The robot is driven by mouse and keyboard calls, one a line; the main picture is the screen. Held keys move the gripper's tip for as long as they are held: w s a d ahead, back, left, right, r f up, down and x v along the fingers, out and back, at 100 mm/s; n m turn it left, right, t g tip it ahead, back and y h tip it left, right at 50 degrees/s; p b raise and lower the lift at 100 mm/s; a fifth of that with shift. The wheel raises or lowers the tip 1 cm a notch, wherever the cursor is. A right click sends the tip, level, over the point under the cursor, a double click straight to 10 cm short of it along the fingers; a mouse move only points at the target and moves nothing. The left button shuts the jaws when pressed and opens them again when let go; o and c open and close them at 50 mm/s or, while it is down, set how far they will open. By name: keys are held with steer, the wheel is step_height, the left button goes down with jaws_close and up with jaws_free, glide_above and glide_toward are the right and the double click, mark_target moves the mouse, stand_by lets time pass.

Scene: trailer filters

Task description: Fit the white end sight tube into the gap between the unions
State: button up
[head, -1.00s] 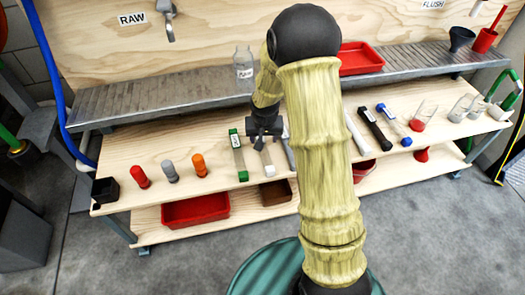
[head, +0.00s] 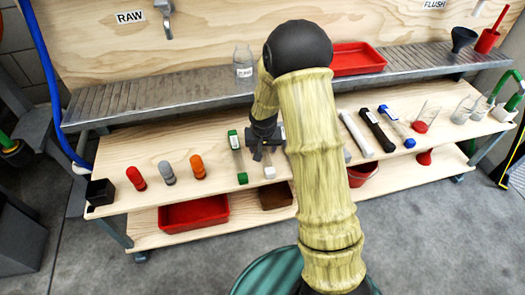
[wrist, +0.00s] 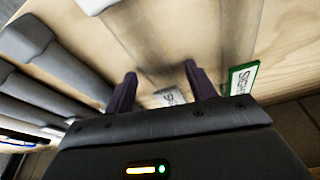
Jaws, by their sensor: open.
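The white end sight tube, clear with a white cap (head: 269,172), lies on the wooden bench top, partly hidden under my gripper. Its label (wrist: 170,97) shows between the fingers in the wrist view. My gripper (head: 266,150) is open above this tube, with its two dark fingers (wrist: 160,90) on either side of the label. I cannot tell whether they touch the tube. A similar sight tube with green ends (head: 238,157) lies just to the left; its label also shows in the wrist view (wrist: 243,78). I cannot make out the unions or the gap.
White, black and blue-ended tubes (head: 378,130) lie to the right, near glass vessels (head: 462,110). A metal shelf (head: 150,103) runs behind. A red tray (head: 195,212) sits on the lower shelf.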

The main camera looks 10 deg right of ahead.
mark_target(263, 149)
steer(key=c, duration=1.2)
steer(key=shift+r, duration=0.1)
step_height(263, 149, up, 10)
steer(key=p, duration=0.4)
steer(key=shift+p, duration=0.35)
